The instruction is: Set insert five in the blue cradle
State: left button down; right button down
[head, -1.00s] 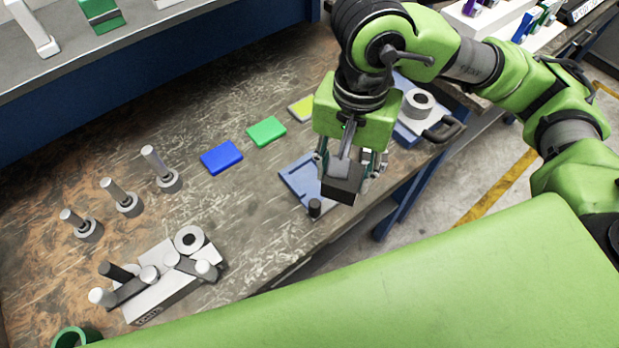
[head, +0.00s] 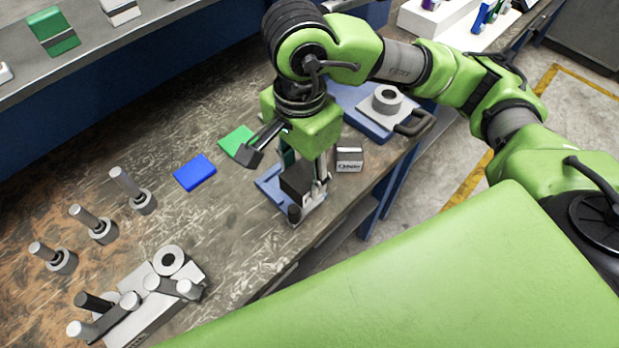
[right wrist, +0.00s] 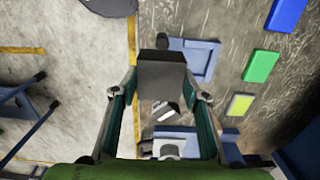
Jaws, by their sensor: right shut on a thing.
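A dark block (head: 298,179), likely insert five though no number is readable, sits between the fingertips of my right gripper (head: 305,182). In the right wrist view the fingers (right wrist: 162,85) close on both sides of the block (right wrist: 163,75). The flat blue cradle (head: 268,181) lies on the bench below; in the wrist view the block overlaps its left part, and the cradle (right wrist: 205,58) shows to the right. A short black peg (head: 293,214) stands at the cradle's near end. I cannot tell whether the block touches the cradle. My left gripper is not in view.
A white labelled box (head: 349,159) stands close right of the gripper. Behind it is a blue tray (head: 352,104) with a grey ring (head: 388,99). Bright blue (head: 195,172) and green (head: 236,141) pads lie left. Several upright posts and a grey fixture (head: 150,310) stand farther left.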

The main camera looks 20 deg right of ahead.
jog(key=w+f, duration=0.2)
jog(key=w+f+p, duration=0.1)
jog(key=w+f, duration=0.1)
jog(key=w, duration=0.1)
jog(key=w+f+p, duration=0.1)
jog(key=w+f, duration=0.1)
jog(key=shift+w+a, duration=0.25)
jog(key=shift+w, duration=0.1)
jog(key=shift+w+f+p, duration=0.4)
jog(key=shift+w+f, duration=0.15)
jog(key=shift+f, duration=0.1)
notch_tip(320, 180, down, 3)
jog(key=shift+r+p, duration=0.2)
jog(key=shift+p, duration=0.7)
jog(key=shift+f, duration=0.3)
jog(key=shift+a+f, duration=0.1)
